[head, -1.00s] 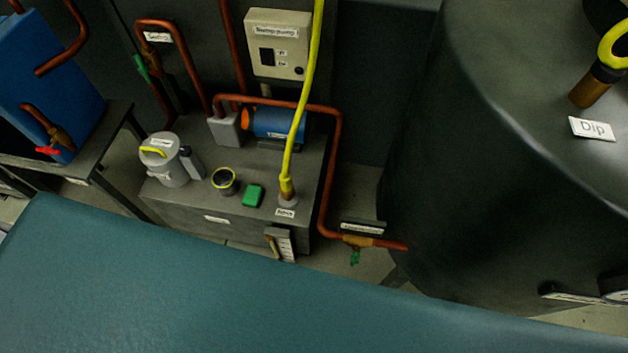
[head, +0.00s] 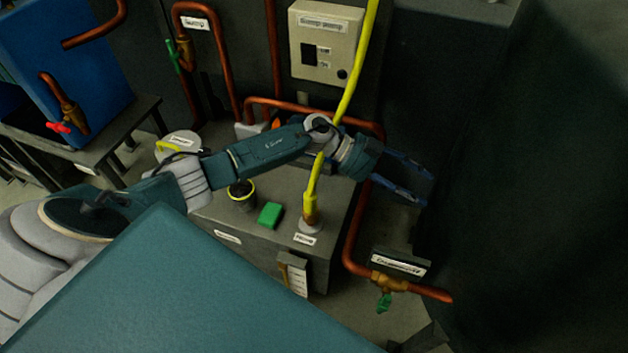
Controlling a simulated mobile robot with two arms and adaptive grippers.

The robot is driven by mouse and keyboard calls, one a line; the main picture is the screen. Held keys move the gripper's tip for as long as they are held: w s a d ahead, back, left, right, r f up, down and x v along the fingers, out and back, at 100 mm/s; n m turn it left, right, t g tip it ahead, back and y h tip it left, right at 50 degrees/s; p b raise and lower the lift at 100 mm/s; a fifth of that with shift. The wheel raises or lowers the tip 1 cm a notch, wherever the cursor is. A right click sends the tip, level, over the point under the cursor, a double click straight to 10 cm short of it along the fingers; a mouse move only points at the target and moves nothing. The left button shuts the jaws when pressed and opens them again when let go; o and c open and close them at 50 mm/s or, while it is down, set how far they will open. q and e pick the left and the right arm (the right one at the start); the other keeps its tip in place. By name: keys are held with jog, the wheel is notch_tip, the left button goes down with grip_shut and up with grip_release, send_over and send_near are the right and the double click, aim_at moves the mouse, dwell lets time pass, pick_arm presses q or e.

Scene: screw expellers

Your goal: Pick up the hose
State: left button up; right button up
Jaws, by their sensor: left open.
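The yellow hose (head: 357,68) runs down from the top edge of the head view to a brass fitting (head: 310,206) on the grey tank. Its lower end (head: 315,178) stands upright in that fitting. My left arm crosses in front of the hose and hides a short stretch of it at the wrist. My left gripper (head: 427,188) is to the right of the hose, with its blue fingers spread apart and pointing right. Nothing shows between the fingers. I cannot tell whether the wrist touches the hose. My right gripper is out of view.
The grey tank (head: 255,250) bears a green block (head: 270,215) and a dark cup with a yellow rim (head: 241,195). Copper pipes (head: 352,240) run around it. A control box (head: 325,45) is behind. A large dark vessel (head: 530,200) fills the right.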

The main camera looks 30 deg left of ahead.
pick_arm(q)
jog(key=s+a+f+m+g+y+b, duration=0.3)
jog(key=a, duration=0.1)
jog(key=n+y+b, duration=0.1)
jog(key=y+b, duration=0.5)
jog(key=y, duration=0.4)
send_over(310, 194)
jog(key=shift+a+f+g, duration=0.15)
jog(key=shift+f+g, duration=0.15)
jog(key=shift+f, duration=0.4)
jog(key=shift+n, duration=0.3)
notch_tip(310, 194, down, 4)
jog(key=shift+a+f, duration=0.15)
jog(key=shift+f, duration=0.1)
jog(key=f, duration=0.1)
jog(key=f+b, duration=0.1)
jog(key=f, duration=0.2)
jog(key=shift+d+f, duration=0.35)
jog(key=shift+f, duration=0.5)
grip_shut()
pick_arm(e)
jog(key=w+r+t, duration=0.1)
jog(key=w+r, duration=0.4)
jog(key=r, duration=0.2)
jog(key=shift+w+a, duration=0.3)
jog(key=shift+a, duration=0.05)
